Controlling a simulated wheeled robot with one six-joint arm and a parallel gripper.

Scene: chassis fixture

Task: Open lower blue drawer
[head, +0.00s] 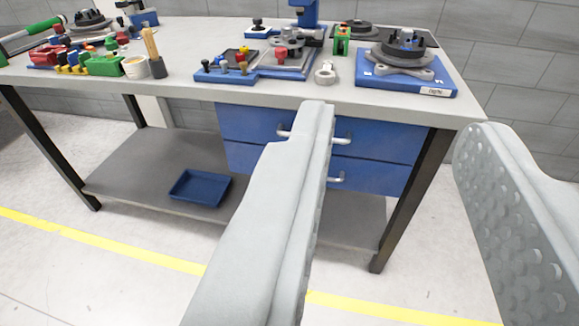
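Two blue drawers hang under the right part of the workbench. The upper blue drawer (388,142) and the lower blue drawer (375,176) both look shut. The upper handle (342,140) is a pale bar, partly hidden behind my left finger. The lower handle (337,179) shows just right of that finger; its left part is hidden. My gripper (397,130) is open and empty, with one finger in front of the drawers and the other at the right edge. It appears to stand off from the bench, not touching the handles.
The grey workbench (180,80) carries fixtures, clamps and a blue-based chassis fixture (440,82). A blue tray (200,186) lies on the lower shelf (130,165). A dark bench leg (408,205) stands right of the drawers. The floor in front, with a yellow line (110,249), is clear.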

